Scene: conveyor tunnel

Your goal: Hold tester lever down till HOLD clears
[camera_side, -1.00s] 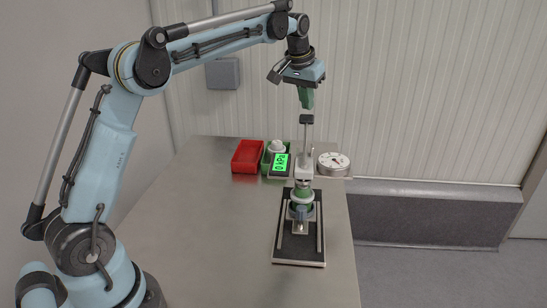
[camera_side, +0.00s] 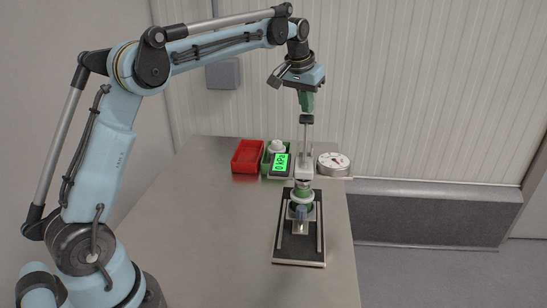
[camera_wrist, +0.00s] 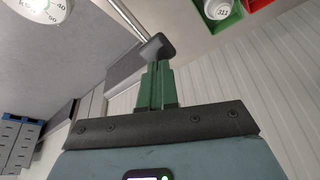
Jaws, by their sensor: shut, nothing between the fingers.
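The tester (camera_side: 305,165) stands on a dark base plate (camera_side: 284,250) on the table, with its lever rod upright and a black knob (camera_side: 306,119) on top. Its green display (camera_side: 281,163) appears to read 0 kPa. My gripper (camera_side: 306,110) is shut and empty, pointing down directly above the knob; its tips are at or just above it, and contact is hard to tell. In the wrist view the shut green fingers (camera_wrist: 157,82) end right by the lever knob (camera_wrist: 155,48). A green-and-white part (camera_side: 303,197) sits under the tester head.
A red bin (camera_side: 247,157) and a green bin (camera_side: 266,170) holding a white numbered jar (camera_side: 277,147) stand left of the tester. A round dial gauge (camera_side: 333,164) stands right of it. The table's left front is clear. A ribbed wall rises behind.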

